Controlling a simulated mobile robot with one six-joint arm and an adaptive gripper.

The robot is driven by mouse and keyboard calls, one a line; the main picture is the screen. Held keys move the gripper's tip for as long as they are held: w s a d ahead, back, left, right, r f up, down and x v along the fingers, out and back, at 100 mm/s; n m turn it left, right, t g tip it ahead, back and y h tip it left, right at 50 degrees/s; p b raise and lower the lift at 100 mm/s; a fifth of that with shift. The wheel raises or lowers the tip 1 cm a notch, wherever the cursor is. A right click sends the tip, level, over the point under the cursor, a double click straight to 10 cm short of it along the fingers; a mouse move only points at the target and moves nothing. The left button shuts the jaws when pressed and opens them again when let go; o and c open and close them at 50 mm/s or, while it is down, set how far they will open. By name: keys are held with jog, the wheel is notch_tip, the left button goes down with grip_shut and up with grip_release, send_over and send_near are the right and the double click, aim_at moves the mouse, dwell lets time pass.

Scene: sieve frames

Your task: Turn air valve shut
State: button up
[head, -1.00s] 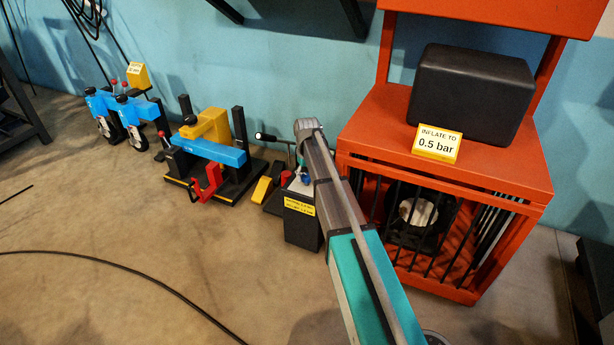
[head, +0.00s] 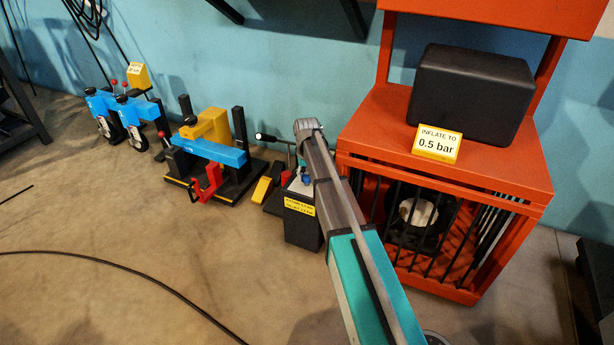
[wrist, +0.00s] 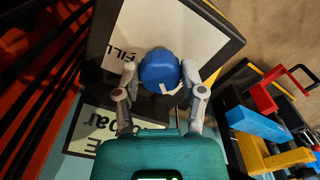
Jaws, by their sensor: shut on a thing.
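The air valve's round blue knob (wrist: 159,70) sits on a pale plate (wrist: 200,40) with "FILL" lettering, partly covered. My gripper (wrist: 160,76) is shut on this knob, with one grey finger on each side of it. In the head view my arm hides most of my gripper and part of the black valve box (head: 302,228). A small bit of the blue knob (head: 306,179) shows beside my arm. How far the knob is turned is hard to tell.
An orange cage (head: 450,170) stands close on the right, with a black block (head: 472,95) and an "INFLATE TO 0.5 bar" sign (head: 437,144). A blue, yellow and red fixture (head: 210,150) stands left of the valve box. A black cable (head: 120,268) crosses the open floor.

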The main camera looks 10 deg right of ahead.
jog(key=m, duration=0.4)
jog(key=shift+a+m, duration=0.1)
jog(key=shift+m, duration=0.2)
jog(key=m, duration=0.4)
jog(key=shift+m, duration=0.3)
jog(key=o, duration=1.1)
jog(key=shift+o, duration=0.2)
